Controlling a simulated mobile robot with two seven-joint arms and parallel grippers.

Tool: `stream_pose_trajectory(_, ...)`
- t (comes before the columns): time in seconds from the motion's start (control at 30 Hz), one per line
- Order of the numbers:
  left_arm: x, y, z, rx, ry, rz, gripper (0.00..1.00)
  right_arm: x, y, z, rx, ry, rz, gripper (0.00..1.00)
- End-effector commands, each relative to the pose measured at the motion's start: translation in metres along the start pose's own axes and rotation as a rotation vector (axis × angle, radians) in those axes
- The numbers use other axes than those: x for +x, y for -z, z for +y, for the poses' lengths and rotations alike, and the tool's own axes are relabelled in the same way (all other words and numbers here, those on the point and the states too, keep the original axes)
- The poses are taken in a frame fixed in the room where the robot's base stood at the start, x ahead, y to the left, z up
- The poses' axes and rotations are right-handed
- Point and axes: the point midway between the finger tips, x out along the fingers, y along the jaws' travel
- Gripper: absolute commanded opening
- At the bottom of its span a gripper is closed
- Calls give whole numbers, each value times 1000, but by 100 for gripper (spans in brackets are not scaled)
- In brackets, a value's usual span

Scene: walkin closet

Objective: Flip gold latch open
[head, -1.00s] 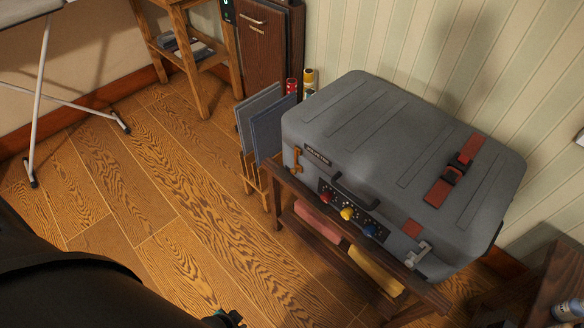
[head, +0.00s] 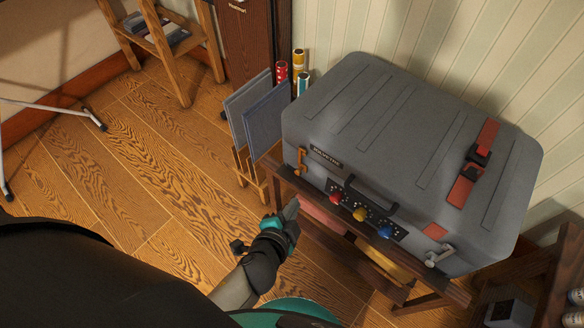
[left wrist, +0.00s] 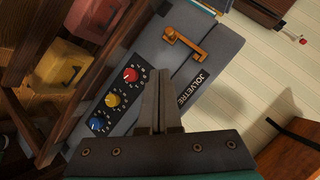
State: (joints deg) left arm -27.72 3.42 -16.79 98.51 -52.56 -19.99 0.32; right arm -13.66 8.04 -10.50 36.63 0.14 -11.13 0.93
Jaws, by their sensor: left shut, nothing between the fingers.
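The grey suitcase (head: 400,150) lies flat on a dark wooden stand. The gold latch (head: 301,160) is on its front face near the left corner; it shows orange-gold in the left wrist view (left wrist: 186,46). A silver latch (head: 440,256) is near the right front corner. My left gripper (head: 291,209) is in front of the stand, below and left of the suitcase front. Its fingers (left wrist: 160,100) are shut and empty, apart from the gold latch. My right gripper is not in view.
Red, yellow and blue knobs (head: 359,214) and a black handle (head: 371,197) sit on the suitcase front between the latches. Blue-grey panels (head: 266,117) in a wooden rack stand left of it. Floor in front is clear.

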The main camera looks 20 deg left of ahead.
Motion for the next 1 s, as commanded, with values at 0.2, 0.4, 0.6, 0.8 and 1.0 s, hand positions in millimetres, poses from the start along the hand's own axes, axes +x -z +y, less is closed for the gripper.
stream_pose_trajectory(0.2,-5,12,-13,20,36,20,0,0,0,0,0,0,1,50)
stream_pose_trajectory(0.4,-5,12,-13,20,36,19,0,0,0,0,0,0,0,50)
stream_pose_trajectory(0.6,0,12,-13,20,36,20,0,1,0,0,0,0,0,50)
stream_pose_trajectory(0.8,24,12,-14,22,37,20,0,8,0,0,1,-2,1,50)
stream_pose_trajectory(1.0,52,12,-15,21,37,20,0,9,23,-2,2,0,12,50)
